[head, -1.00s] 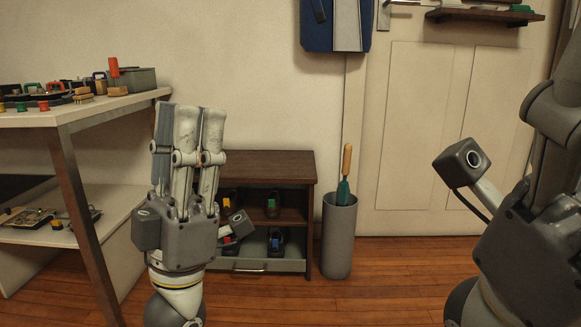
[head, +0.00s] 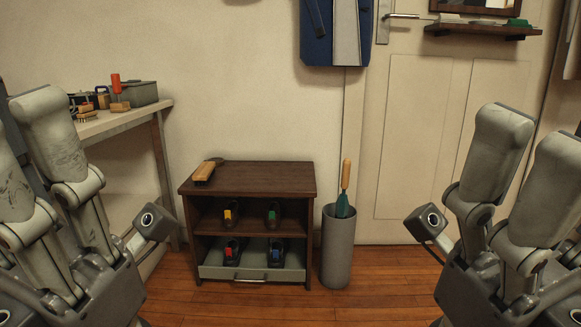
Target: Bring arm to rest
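My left gripper (head: 22,120) is at the lower left of the head view, its grey fingers pointing up, spread apart and with nothing seen between them. My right gripper (head: 533,135) is at the lower right, also with fingers pointing up, apart and empty. Both are partly cut off by the picture edges. Neither touches anything that I can see.
A dark wooden cabinet (head: 255,178) stands between the grippers, with a wood-handled brush (head: 204,170) on top and shoes with coloured tags inside. Its lower drawer (head: 290,273) holds shoes. A grey bin (head: 337,250) stands right of it. A workbench (head: 125,120) is behind my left gripper.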

